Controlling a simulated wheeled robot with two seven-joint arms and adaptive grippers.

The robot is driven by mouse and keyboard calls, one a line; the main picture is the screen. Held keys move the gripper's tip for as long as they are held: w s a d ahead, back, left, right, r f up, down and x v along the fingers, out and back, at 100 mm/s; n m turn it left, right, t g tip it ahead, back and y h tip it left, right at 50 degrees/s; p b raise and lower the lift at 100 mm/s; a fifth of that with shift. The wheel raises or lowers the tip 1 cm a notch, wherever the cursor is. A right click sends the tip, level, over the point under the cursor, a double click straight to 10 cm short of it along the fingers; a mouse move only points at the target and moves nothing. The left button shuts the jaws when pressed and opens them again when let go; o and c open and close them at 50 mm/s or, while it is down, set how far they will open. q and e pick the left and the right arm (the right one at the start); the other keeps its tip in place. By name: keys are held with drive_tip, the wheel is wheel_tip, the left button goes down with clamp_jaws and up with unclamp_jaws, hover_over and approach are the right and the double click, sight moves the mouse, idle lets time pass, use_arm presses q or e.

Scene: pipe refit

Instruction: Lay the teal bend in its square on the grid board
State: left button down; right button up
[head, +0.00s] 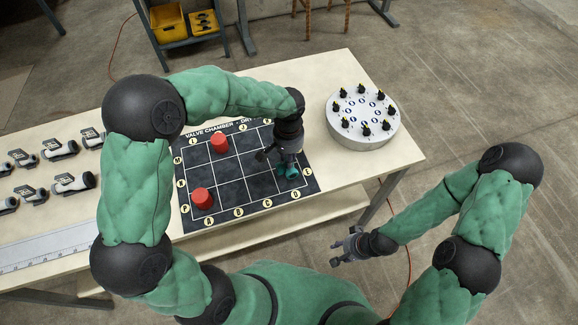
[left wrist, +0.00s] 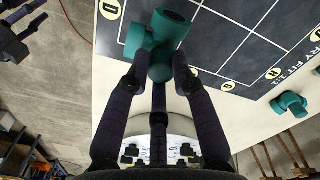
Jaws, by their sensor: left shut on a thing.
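My left gripper (head: 285,165) is shut on a teal pipe piece (head: 289,172) over the right part of the dark grid board (head: 232,188). In the left wrist view the held teal piece (left wrist: 158,42) shows a wide round end and a side branch between the fingers. I cannot tell whether it touches the board. A second teal piece (left wrist: 290,104) lies on the table beside the board in that view; my arm seems to hide it in the head view. My right gripper (head: 347,247) is empty, its fingers apart, off the table's front edge.
Two red cylinders (head: 220,143) (head: 203,198) stand on the left part of the board. A round grey stand (head: 362,124) with several black fittings is to its right. Several grey-and-black valves (head: 62,150) and a ruler strip (head: 60,245) lie at left. Other board squares look bare.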

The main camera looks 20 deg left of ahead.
use_arm(q)
drive_tip(key=shift+s+f, duration=0.2)
drive_tip(key=shift+f, duration=0.05)
drive_tip(key=shift+s+d+f+b, duration=0.1)
drive_tip(key=shift+f+b, duration=0.2)
drive_tip(key=shift+f, duration=0.6)
drive_tip(key=shift+s+d+f+b, duration=0.1)
drive_tip(key=shift+f+b, duration=0.15)
drive_tip(key=shift+f, duration=0.6)
drive_tip(key=shift+f, duration=0.2)
drive_tip(key=c, duration=1.1)
unclamp_jaws()
drive_tip(key=shift+r, duration=0.1)
drive_tip(key=shift+r, duration=0.15)
wheel_tip(320, 180, up, 12)
drive_tip(key=p, duration=0.3)
